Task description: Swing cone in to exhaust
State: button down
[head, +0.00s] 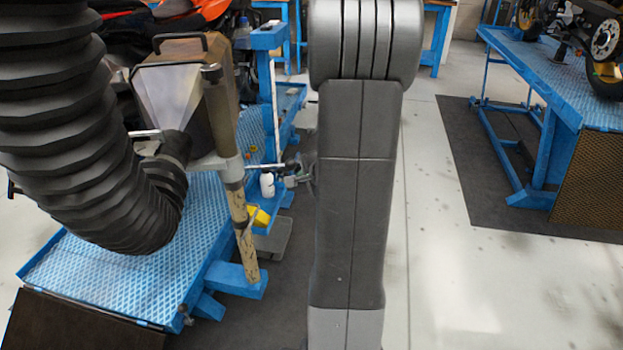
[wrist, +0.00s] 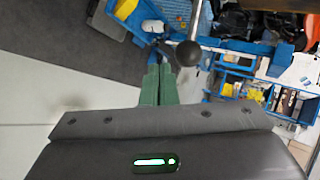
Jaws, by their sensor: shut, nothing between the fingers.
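The extraction cone (head: 178,92) is a boxy metal funnel with a dark top handle. It stands at the left over the blue lift, joined to a thick black corrugated hose (head: 80,130). It is carried on a worn post (head: 243,225). A thin rod runs right from the post, and a black ball knob (wrist: 188,53) on a rod shows in the wrist view. My gripper (wrist: 160,70) has green fingers, closed together and empty, with tips just left of the knob; whether they touch it I cannot tell. My arm partly hides the gripper in the head view. The exhaust is not clearly visible.
An orange motorcycle (head: 210,10) is behind the cone on the blue lift (head: 110,275). A blue stand (head: 268,40) holding a white bottle (head: 267,185) is close to the gripper. Another blue bench (head: 530,70) stands at right. Pale floor between is clear.

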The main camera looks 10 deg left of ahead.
jog(key=shift+w+a+r, duration=0.2)
jog(key=shift+w+a, duration=0.45)
jog(key=shift+w, duration=0.05)
jog(key=w+n, duration=0.1)
jog(key=w+n+g+y, duration=0.1)
jog(key=w, duration=0.1)
jog(key=w+a+n+g, duration=0.1)
jog(key=w, duration=0.1)
jog(key=shift+r+y, duration=0.1)
jog(key=shift+y, duration=0.3)
jog(key=shift+d, duration=0.1)
